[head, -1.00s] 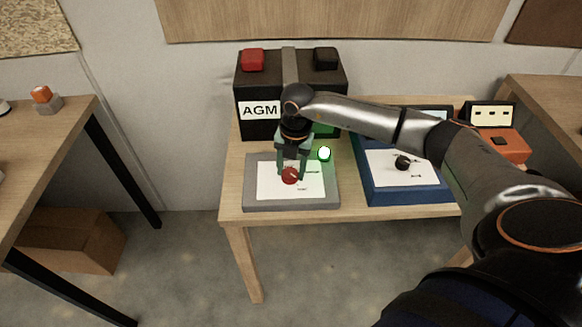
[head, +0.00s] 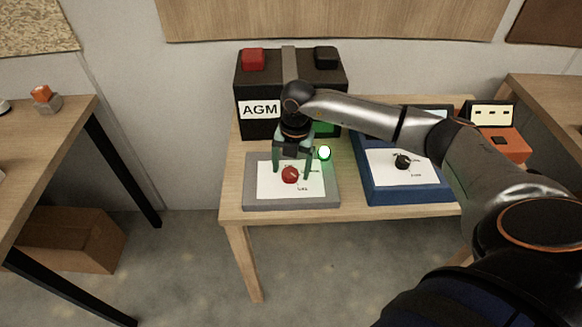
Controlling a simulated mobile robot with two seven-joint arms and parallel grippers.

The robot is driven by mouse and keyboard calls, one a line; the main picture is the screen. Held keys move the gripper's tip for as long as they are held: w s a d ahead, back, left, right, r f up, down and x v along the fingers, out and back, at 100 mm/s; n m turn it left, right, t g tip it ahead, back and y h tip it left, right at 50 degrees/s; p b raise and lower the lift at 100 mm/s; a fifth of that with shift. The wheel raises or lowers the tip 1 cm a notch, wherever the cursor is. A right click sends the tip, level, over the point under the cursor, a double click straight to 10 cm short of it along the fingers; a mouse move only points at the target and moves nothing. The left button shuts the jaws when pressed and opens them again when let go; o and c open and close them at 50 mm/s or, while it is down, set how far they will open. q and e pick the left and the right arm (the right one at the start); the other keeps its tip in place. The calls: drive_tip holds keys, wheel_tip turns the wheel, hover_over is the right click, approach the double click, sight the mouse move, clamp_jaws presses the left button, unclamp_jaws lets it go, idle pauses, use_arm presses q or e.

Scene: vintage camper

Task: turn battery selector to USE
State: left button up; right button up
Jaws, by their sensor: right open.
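A grey panel (head: 250,200) with a white label plate lies on the small wooden table, and a red knob (head: 289,175) stands in its middle. It looks like the battery selector, but the small print around the knob is too blurred to read for sure. My right gripper (head: 292,170) points down over this panel. Its fingers are open and spread to the left and right of the red knob, with visible gaps. I cannot tell how far down they reach beside it. My left gripper is not in view.
A black AGM battery (head: 258,88) stands behind the panel. A green lit lamp (head: 324,153) is close to the gripper's right. A blue box (head: 410,194) with a black knob (head: 402,161) is to the right, under my forearm. An orange device (head: 505,146) is farther right.

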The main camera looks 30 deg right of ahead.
sight(294, 172)
wheel_tip(294, 172, up, 12)
drive_tip(key=shift+s+d+b, duration=0.3)
idle(0.4)
